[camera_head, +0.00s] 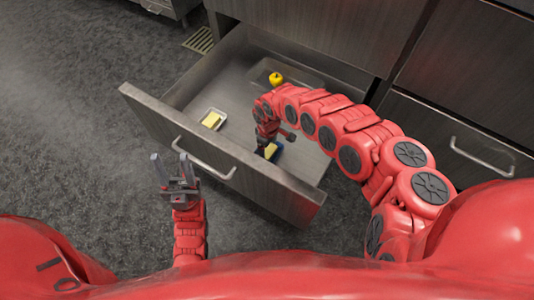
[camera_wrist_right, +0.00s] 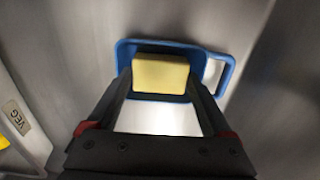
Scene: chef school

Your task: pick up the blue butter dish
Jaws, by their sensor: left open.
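The blue butter dish (camera_head: 278,148) lies in the open drawer, partly hidden by my right arm. In the right wrist view the blue dish (camera_wrist_right: 222,72) shows a loop handle at its right and a yellow block of butter (camera_wrist_right: 160,75) inside. My right gripper (camera_head: 268,142) is down in the drawer at the dish. In the wrist view its two fingers (camera_wrist_right: 161,82) are apart, one on each side of the butter and overlapping the dish. Whether they touch it cannot be told. My left gripper (camera_head: 173,168) is open and empty, outside the drawer front.
The open drawer (camera_head: 205,152) also holds a white dish (camera_head: 221,118) with butter at the left and a yellow round item (camera_head: 276,78) at the back. Closed drawers (camera_head: 470,145) stand at the right. Grey floor (camera_head: 80,110) is clear at the left.

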